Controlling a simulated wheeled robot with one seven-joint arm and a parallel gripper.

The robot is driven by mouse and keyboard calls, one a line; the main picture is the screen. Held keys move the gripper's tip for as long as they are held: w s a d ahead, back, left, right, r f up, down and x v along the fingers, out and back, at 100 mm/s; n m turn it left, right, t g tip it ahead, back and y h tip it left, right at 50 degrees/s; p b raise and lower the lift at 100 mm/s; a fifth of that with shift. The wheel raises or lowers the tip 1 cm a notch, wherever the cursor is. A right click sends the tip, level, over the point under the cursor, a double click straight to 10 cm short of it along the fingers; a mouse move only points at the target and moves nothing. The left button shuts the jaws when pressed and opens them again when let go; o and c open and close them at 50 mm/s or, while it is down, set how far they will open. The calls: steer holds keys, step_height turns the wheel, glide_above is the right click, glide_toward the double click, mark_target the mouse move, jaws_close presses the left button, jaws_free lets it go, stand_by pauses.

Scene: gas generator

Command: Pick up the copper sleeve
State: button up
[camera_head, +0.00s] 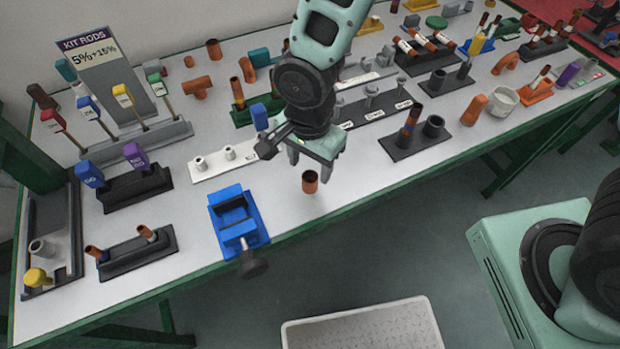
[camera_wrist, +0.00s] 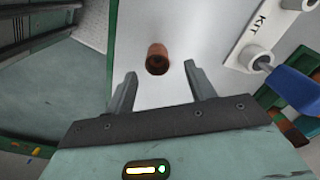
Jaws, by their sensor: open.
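The copper sleeve (camera_head: 310,182) is a short, hollow, copper-brown tube standing upright on the white table near its front edge, right of the blue vise. In the wrist view the sleeve (camera_wrist: 157,59) shows beyond my fingertips, roughly between their lines, with its dark open end visible. My gripper (camera_head: 315,163) is just above and behind the sleeve in the head view. In the wrist view my gripper (camera_wrist: 160,78) has its two fingers wide apart with nothing between them. The fingers do not appear to touch the sleeve.
A blue vise (camera_head: 236,221) with a dark handle stands left of the sleeve. A white kit strip (camera_head: 225,161) with pegs lies behind it. A dark holder (camera_head: 415,140) stands to the right. The table around the sleeve is clear. A pale bin (camera_head: 362,326) is on the floor.

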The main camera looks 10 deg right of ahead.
mark_target(310, 181)
steer(key=shift+s+f, duration=0.2)
steer(key=shift+f, duration=2.1)
steer(key=c, duration=0.9)
steer(key=shift+c, duration=0.2)
steer(key=shift+r, duration=0.15)
